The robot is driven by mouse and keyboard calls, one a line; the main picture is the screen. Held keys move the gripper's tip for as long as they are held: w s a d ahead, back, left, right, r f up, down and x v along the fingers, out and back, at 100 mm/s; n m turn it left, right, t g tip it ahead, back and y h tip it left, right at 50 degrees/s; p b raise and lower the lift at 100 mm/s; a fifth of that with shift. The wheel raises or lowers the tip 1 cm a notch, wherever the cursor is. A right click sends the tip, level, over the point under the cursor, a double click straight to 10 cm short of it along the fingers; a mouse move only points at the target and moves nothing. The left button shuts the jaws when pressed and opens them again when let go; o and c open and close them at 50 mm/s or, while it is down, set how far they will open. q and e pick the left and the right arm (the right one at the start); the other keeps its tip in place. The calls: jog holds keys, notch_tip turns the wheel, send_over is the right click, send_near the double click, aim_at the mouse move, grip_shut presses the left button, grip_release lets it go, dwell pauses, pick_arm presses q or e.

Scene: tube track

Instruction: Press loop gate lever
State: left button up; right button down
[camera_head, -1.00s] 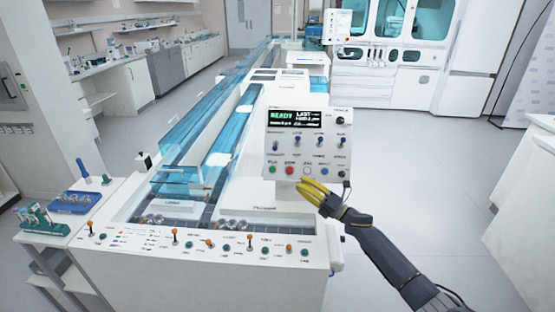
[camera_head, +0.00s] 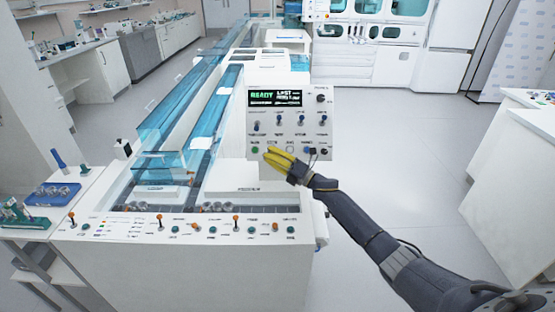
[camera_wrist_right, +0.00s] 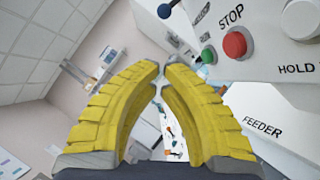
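A control panel (camera_head: 311,104) stands upright at the end of the tube track. Its screen (camera_head: 275,98) reads READY, with small toggle switches and a row of buttons below. Along the front edge of the track deck is a row of small levers, some with orange tips, such as one at the middle (camera_head: 158,220) and one farther right (camera_head: 235,222). Their labels are too small to read, so I cannot tell which is the loop gate lever. My right gripper (camera_head: 267,155), with yellow fingers, is in front of the panel's lower edge, fingertips together and empty. My left gripper is out of view.
The right wrist view shows a red STOP button (camera_wrist_right: 235,45), a green button (camera_wrist_right: 209,55) and FEEDER lettering close to the fingers. Blue-covered track lanes (camera_head: 196,120) run away behind the deck. A blue tray (camera_head: 54,194) sits at left. Open floor lies right.

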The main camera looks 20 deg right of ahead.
aim_at(257, 127)
jog(key=w+a+r, duration=0.2)
jog(key=w+r, duration=0.1)
jog(key=w, duration=0.3)
jog(key=shift+w+r, duration=0.15)
jog(key=shift+w, duration=0.1)
